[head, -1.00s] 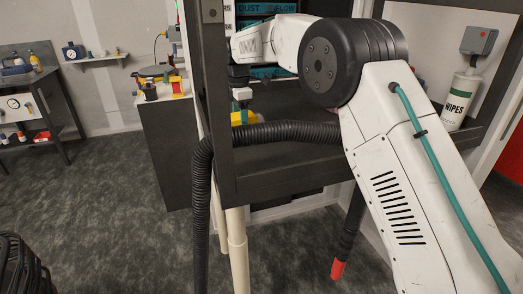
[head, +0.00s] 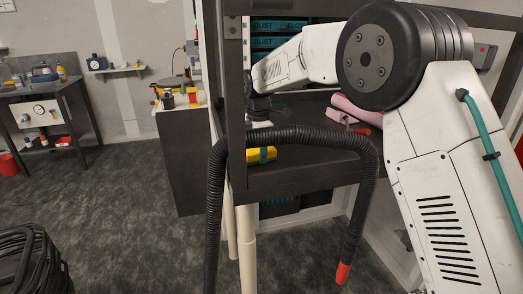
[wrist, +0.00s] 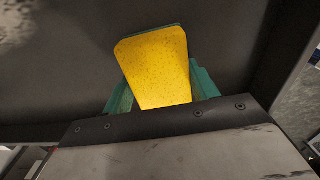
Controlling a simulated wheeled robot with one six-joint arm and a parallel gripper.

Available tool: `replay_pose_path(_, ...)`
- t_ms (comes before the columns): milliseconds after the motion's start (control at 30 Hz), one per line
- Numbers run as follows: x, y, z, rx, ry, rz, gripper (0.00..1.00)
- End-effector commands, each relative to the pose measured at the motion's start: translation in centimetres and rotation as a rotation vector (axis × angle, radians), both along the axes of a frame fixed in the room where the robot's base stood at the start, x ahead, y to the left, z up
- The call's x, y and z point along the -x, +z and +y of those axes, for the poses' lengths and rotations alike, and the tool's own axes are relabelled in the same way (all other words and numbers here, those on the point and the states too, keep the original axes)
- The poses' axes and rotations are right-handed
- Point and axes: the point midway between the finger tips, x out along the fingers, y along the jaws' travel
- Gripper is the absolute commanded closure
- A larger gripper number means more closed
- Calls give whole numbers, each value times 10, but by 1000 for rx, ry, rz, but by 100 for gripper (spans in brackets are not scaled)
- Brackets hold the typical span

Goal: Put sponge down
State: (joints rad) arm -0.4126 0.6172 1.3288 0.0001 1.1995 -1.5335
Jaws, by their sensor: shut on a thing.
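The sponge is yellow with a green layer; in the wrist view the sponge (wrist: 158,65) sits between the two green fingers of my gripper (wrist: 162,90). My gripper is shut on it. In the head view the yellow sponge (head: 290,153) shows at the left part of the dark bench (head: 310,178), with a green finger of my gripper (head: 263,154) across its middle. It is low over the bench top; I cannot tell if it touches. The wrist view shows a dark surface behind the sponge.
A thick black hose (head: 290,134) arches across the bench front and ends in a red tip (head: 343,272). A dark upright post (head: 235,100) stands at the bench's left corner. A pink object (head: 352,110) lies right of the sponge. A side cabinet (head: 183,160) stands left.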

Motion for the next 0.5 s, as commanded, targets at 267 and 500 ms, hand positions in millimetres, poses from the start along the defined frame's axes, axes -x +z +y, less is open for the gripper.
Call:
replay_pose_path(267,-2,1,-3,-1,-4,-4,60)
replay_pose_path(500,-1,-2,-1,-1,-2,-4,20)
